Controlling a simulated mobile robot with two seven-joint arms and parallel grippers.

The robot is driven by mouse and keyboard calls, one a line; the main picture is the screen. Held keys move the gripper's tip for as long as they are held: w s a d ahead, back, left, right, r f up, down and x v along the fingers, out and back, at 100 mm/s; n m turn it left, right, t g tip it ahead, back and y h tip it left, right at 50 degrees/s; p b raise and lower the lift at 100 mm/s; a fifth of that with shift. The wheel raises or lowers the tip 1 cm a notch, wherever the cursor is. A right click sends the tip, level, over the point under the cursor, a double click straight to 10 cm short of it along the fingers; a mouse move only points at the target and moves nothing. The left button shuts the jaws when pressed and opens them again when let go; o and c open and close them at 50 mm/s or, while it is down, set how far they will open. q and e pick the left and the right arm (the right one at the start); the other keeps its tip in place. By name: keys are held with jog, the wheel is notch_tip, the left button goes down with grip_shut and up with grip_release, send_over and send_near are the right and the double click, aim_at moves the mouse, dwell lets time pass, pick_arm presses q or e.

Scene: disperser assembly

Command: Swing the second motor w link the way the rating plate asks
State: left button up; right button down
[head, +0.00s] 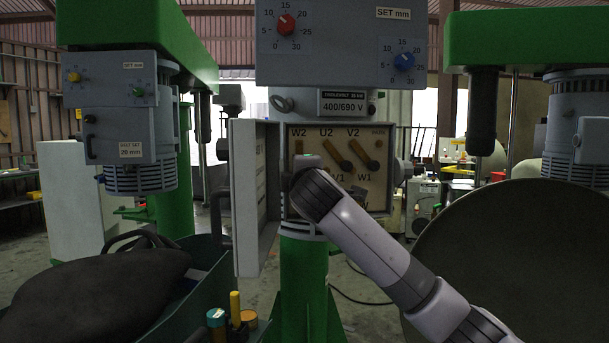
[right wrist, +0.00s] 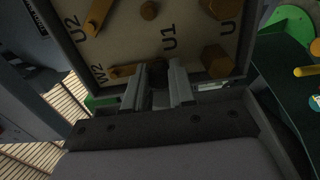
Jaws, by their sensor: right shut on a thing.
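The open terminal box (head: 381,197) on the middle machine shows brass links beneath W2, U2 and V2. The W2 link (head: 299,146) runs straight down from W2; its lower end is hidden behind my right gripper. It also shows in the right wrist view (right wrist: 122,71), leading into my fingers. The U2 link (head: 337,153) and V2 link (head: 363,154) slant down to the right. The rating plate (head: 343,106) above reads 400/690 V. My right gripper (right wrist: 160,78) is shut on the W2 link's end near U1. My left gripper is out of view.
The box's door (head: 255,200) stands open at the left, close to my right gripper. A grey panel (head: 340,45) with red and blue dials hangs above. A dark green tray (head: 207,293) holds a black bag (head: 100,290) at lower left. A large round vessel (head: 510,260) fills the right.

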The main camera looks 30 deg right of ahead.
jog(key=shift+a, duration=0.1)
jog(key=c, duration=0.9)
grip_release()
jog(key=shift+s, duration=0.1)
jog(key=shift+b+v, duration=0.8)
jog(key=shift+v, duration=2.7)
jog(key=shift+f, duration=0.1)
